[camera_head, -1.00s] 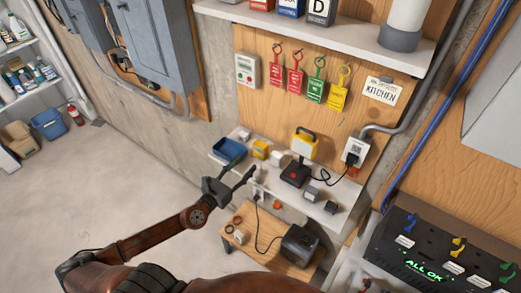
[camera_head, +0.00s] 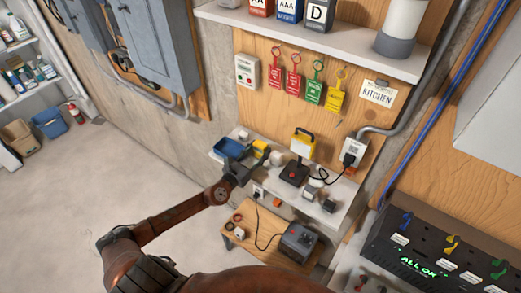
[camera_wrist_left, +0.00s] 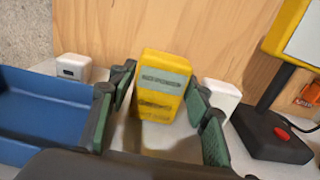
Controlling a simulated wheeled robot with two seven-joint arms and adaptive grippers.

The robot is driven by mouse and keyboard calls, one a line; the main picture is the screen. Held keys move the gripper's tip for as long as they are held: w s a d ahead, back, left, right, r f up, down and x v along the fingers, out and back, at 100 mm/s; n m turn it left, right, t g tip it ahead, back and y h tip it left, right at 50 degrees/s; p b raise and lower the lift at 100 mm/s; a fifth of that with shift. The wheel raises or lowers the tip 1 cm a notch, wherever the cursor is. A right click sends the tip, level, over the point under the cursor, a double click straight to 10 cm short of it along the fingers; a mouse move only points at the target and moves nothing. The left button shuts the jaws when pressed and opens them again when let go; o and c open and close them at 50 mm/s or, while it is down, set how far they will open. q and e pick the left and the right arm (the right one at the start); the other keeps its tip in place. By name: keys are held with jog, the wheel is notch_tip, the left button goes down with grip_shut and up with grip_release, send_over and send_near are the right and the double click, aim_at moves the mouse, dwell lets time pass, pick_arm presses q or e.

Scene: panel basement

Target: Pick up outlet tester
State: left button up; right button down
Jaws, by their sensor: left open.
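A yellow boxy device with grey label bands, which I take for the outlet tester (camera_head: 261,147), stands on the narrow white shelf against the plywood panel. In the left wrist view the tester (camera_wrist_left: 161,85) is upright, just beyond and between the green-padded fingers. My left gripper (camera_head: 246,163) is open around the line to it, with a gap on each side. In the left wrist view the gripper (camera_wrist_left: 160,103) holds nothing. My right gripper is not in view.
A blue tray (camera_wrist_left: 45,112) is close to the left finger. A small white box (camera_wrist_left: 221,96) is close on the right, and a yellow work lamp on a black base (camera_wrist_left: 270,135) is farther right. A wooden bench (camera_head: 245,228) stands below the shelf (camera_head: 330,212).

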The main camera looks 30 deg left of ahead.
pick_arm(q)
jog(key=shift+c, duration=0.5)
jog(key=c, duration=0.7)
jog(key=shift+c, duration=0.3)
